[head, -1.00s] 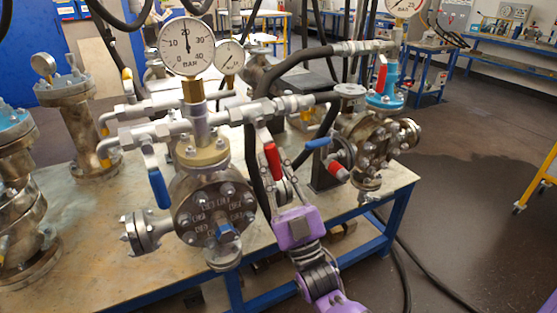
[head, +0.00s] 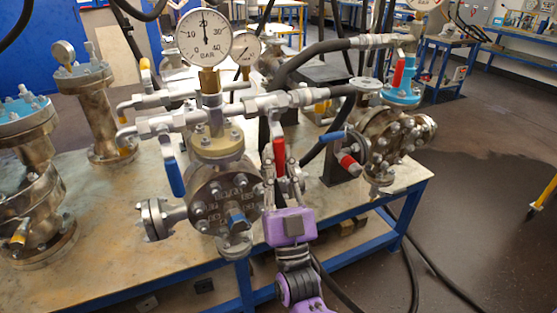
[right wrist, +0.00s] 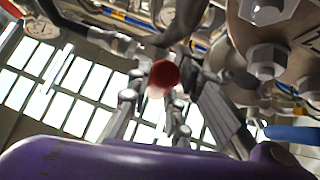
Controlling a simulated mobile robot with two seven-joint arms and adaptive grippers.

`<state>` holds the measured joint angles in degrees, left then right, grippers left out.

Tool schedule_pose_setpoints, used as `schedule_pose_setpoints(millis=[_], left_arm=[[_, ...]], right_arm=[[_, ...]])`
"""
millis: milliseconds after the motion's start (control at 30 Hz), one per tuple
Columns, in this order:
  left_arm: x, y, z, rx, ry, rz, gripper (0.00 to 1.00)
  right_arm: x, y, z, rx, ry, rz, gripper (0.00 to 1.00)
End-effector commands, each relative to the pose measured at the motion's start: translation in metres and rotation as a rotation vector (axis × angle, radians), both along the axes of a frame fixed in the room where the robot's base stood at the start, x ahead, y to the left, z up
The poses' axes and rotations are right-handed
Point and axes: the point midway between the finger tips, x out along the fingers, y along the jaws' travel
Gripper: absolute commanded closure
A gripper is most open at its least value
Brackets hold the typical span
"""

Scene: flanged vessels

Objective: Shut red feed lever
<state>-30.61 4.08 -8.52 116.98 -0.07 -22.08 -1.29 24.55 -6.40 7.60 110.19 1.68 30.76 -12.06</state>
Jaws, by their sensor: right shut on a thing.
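The red feed lever (head: 279,155) hangs down nearly upright from the grey pipe run, just right of the front flanged vessel (head: 222,195). My right gripper (head: 281,174), on a purple wrist, reaches up from below and is shut on the lever's red grip. In the right wrist view the red grip (right wrist: 163,77) shows end-on between the fingers. The fingers partly hide the lever's lower end in the head view. My left gripper is not in view.
A blue lever (head: 174,178) hangs left of the front vessel. Another red handle (head: 349,163) and a red lever (head: 398,72) sit at the right vessel (head: 388,145). A pressure gauge (head: 203,36) stands above. A black hose (head: 305,60) arches behind the lever.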

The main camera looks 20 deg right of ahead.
Motion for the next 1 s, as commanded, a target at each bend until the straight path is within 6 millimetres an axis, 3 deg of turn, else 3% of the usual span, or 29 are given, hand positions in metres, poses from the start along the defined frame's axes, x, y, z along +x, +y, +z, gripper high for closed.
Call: schedule_pose_setpoints(millis=[33,167,567,1000], left_arm=[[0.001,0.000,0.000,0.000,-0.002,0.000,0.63],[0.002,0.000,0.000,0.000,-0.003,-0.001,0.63],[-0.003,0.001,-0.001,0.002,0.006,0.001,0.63],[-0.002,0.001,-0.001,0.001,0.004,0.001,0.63]], right_arm=[[0.000,0.000,0.001,0.005,-0.003,0.004,0.77],[0.000,0.000,0.001,0.004,-0.002,0.003,0.61],[-0.005,0.001,-0.006,0.000,0.002,0.001,0.61],[-0.065,0.012,-0.067,0.002,0.005,0.001,0.61]])
